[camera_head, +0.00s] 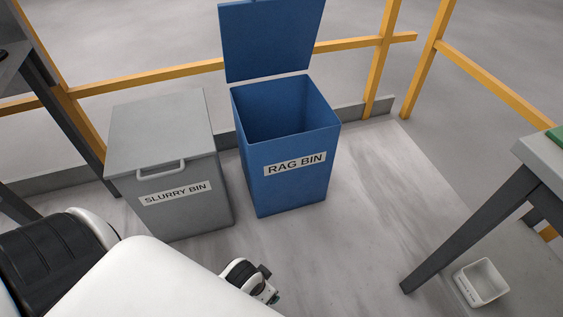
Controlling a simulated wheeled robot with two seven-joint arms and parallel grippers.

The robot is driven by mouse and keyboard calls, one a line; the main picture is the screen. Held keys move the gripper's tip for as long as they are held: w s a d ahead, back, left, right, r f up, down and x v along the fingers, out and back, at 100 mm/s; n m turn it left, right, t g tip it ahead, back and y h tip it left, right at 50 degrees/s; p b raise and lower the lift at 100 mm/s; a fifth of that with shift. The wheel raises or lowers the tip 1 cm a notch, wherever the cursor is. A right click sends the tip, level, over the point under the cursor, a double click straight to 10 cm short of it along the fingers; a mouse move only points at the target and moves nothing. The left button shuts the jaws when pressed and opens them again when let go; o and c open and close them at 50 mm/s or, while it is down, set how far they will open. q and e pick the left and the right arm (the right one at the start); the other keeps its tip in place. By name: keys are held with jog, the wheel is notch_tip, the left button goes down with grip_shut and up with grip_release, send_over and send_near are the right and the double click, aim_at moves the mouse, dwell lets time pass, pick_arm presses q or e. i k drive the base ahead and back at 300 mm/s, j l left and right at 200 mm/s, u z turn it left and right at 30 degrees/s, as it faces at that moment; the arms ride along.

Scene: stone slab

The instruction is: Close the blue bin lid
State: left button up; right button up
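The blue bin (297,190), labelled RAG BIN, stands upright on the floor near the centre. Its top is open and the inside looks empty as far as I can see. Its blue lid (268,42) stands raised at the back edge, with its top cut off by the picture edge. A white link of my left arm fills the lower left. A small dark end part, seemingly my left gripper (264,288), shows past it, low in front of the blue bin and apart from it. Its fingers are mostly hidden. My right gripper is not in view.
A grey slurry bin (185,205) with a shut lid and handle stands close left of the blue bin. Yellow railings (150,78) run behind both. A grey table (545,158) and a small white container (481,283) are at right. Floor between is clear.

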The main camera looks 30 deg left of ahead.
aim_at(259, 39)
jog(key=i+j+u, duration=0.15)
jog(key=i+j, duration=0.15)
jog(key=i+j+u, duration=0.15)
jog(key=i, duration=0.4)
jog(key=j, duration=0.1)
